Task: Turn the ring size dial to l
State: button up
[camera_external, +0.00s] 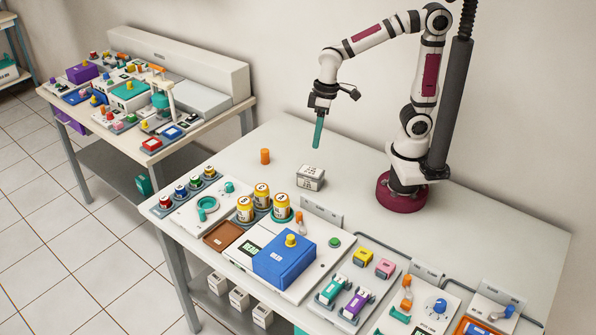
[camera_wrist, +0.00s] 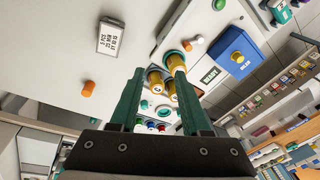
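A blue round knob (camera_external: 439,305) stands on a white panel (camera_external: 455,297) at the lower right of the external view. It looks like a dial, but its markings are too small to read, so I cannot confirm it is the ring size dial or tell its setting. I cannot make it out in the wrist view. My gripper (camera_external: 318,146) hangs over the back of the table, well to the upper left of that knob, pointing down. In the wrist view its two green fingers (camera_wrist: 157,70) are apart with nothing held between them.
An orange cylinder (camera_external: 265,156) and a small printed white box (camera_external: 311,178) stand below my gripper. Several yellow jars (camera_external: 262,194), a blue box (camera_external: 284,260) and raised fixtures, including an orange lever (camera_external: 406,288), crowd the front. The table's right back area is clear.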

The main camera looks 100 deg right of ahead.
aim_at(229, 184)
jog(key=shift+o, duration=1)
jog(key=w+d+f+n+t, duration=0.1)
jog(key=w+d+f, duration=0.2)
jog(key=w, duration=0.7)
jog(key=w+d+f+n+t+h, duration=0.1)
jog(key=w+d+f+n, duration=0.1)
jog(key=w, duration=0.8)
jog(key=d+f, duration=0.1)
jog(key=d, duration=0.1)
jog(key=shift+d+t, duration=0.3)
jog(key=shift+d, duration=0.05)
jog(key=x, duration=1.5)
jog(key=shift+w+d+f, duration=0.2)
jog(key=shift+w+f, duration=0.05)
jog(key=shift+w, duration=0.05)
grip_shut()
